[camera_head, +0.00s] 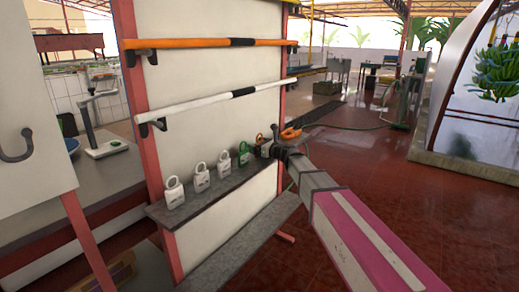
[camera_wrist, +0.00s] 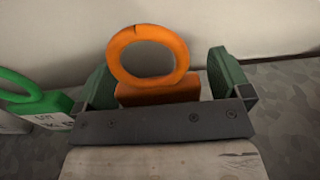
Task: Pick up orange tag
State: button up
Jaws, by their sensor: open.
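The orange tag has a round ring on top and a block-like orange body (camera_wrist: 160,94). In the wrist view it stands upright between the two green fingers of my gripper (camera_wrist: 162,68). The fingers are apart, with a visible gap on the right side. The lower body is hidden behind the dark gripper bar. In the head view the orange tag (camera_head: 260,139) shows small at the far end of the shelf, partly covered by my gripper (camera_head: 275,140).
A green tag (camera_wrist: 52,104) stands just left of my gripper; it also shows on the shelf (camera_head: 244,155). Several white tags (camera_head: 200,179) line the grey shelf (camera_head: 212,198). A white bar (camera_head: 205,104) and an orange bar (camera_head: 200,43) run above. The wall (camera_wrist: 270,30) is close behind.

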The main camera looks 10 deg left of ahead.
jog(key=c, duration=1.1)
jog(key=shift+c, duration=0.2)
